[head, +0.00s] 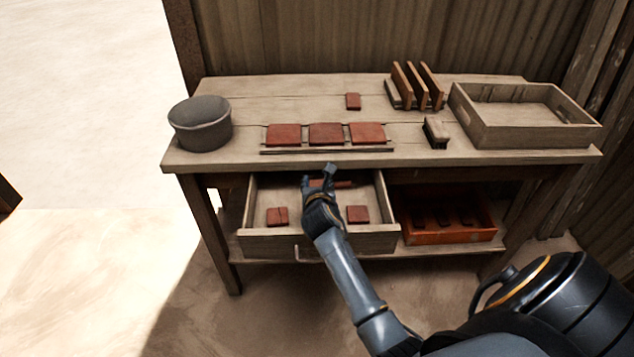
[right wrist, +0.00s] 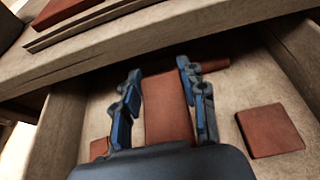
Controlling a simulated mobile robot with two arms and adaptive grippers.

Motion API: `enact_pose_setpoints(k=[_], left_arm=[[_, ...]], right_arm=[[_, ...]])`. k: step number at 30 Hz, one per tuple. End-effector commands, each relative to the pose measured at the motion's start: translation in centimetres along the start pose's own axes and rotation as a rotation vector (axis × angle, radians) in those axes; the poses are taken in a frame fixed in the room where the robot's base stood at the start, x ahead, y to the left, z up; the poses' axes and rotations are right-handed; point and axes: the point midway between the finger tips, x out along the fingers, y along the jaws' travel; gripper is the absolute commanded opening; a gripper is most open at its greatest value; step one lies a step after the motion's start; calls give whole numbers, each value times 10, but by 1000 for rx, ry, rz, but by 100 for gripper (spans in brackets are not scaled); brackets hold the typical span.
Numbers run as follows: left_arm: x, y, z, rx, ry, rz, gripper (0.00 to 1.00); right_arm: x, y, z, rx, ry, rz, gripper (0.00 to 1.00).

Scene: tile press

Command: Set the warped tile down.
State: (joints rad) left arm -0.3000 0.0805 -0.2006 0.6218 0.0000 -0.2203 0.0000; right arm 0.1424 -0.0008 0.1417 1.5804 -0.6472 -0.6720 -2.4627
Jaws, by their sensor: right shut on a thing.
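My right gripper (head: 326,172) reaches over the open drawer (head: 373,239), toward its back. It is shut on a red-brown tile, taken as the warped tile (right wrist: 168,110), which shows between the fingers in the right wrist view (right wrist: 165,95). I cannot make out its curve, or whether it touches the drawer floor. Another red-brown piece (right wrist: 215,66) lies behind it at the drawer's back. Two more tiles lie in the drawer: one at the left with a dark line across it (head: 277,216), and one at the right (head: 358,214). My left gripper is not in view.
On the table (head: 240,150) are a row of three tiles (head: 326,134), a small tile (head: 353,101), a grey pot (head: 201,124), a rack of upright tiles (head: 421,88), a brush-like block (head: 436,132) and an empty wooden tray (head: 520,137). An orange crate (head: 450,236) stands on the lower shelf.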

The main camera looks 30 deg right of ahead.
Motion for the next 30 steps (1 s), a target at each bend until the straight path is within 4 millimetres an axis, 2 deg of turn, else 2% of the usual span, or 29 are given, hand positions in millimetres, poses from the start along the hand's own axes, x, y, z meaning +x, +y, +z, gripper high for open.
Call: enact_pose_setpoints(k=[13,14,16,17,26,30], left_arm=[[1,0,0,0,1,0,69],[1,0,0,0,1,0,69],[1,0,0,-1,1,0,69],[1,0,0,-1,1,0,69],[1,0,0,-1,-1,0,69],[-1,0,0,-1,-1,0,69]], right_arm=[[4,0,-10,0,0,0,7],[4,0,-10,0,1,0,48],[4,0,-10,0,1,0,62],[4,0,-10,0,1,0,65],[4,0,-9,1,0,0,65],[-1,0,1,3,-1,1,65]])
